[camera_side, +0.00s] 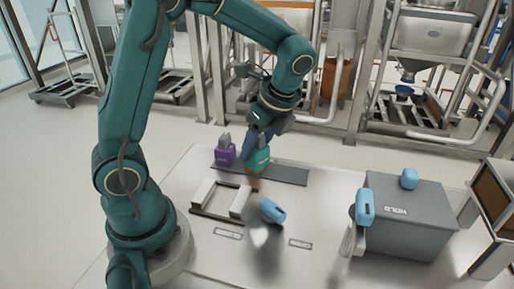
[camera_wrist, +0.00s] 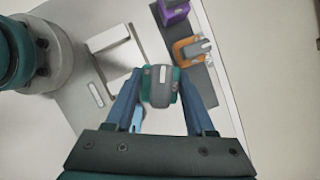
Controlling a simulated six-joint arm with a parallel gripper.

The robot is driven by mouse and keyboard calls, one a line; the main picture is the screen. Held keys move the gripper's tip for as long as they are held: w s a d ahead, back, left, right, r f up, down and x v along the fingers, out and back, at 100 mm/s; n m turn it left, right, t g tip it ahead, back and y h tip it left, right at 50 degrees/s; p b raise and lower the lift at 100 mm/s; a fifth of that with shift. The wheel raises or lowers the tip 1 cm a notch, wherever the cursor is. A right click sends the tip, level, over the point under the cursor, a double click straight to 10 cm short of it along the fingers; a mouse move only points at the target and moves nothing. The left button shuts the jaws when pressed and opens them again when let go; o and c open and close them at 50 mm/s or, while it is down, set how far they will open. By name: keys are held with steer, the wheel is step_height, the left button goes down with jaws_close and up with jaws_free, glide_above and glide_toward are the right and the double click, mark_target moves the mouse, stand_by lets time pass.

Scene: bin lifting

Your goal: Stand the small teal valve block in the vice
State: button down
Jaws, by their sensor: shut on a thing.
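My gripper (camera_side: 259,133) is shut on the small teal valve block (camera_side: 258,160), which has a grey top. In the wrist view the teal block (camera_wrist: 160,96) sits between the two blue fingers, its grey top toward the camera. It appears to be held above the table, near the dark strip; its exact height is hard to tell. The vice has two white jaws with a gap between them; one jaw (camera_side: 240,203) shows in the side view, below and left of the block. In the wrist view the vice (camera_wrist: 122,62) is left of the block.
A purple block (camera_side: 225,152) and an orange block (camera_wrist: 188,50) stand on the dark strip (camera_side: 285,174). A blue piece (camera_side: 271,210) lies on the table right of the vice. A grey HOLD box (camera_side: 415,222) stands at the right, with a blue piece (camera_side: 409,179) on top.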

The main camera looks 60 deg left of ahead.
steer(key=shift+s+a+f+n+g+h, duration=0.1)
steer(key=shift+s+f+n+g+h, duration=0.15)
steer(key=shift+s+f+n, duration=0.9)
steer(key=shift+s+f+n+g+h, duration=0.15)
steer(key=shift+s+f+n+g, duration=0.35)
steer(key=shift+s, duration=1.1)
steer(key=shift+s+a+f+n+g+h, duration=0.1)
steer(key=shift+s+f+n+g+h, duration=0.1)
steer(key=shift+s+f+n, duration=0.9)
steer(key=shift+s+f, duration=0.3)
steer(key=shift+f, duration=0.45)
jaws_free()
stand_by(0.3)
step_height(320, 180, up, 8)
stand_by(1.1)
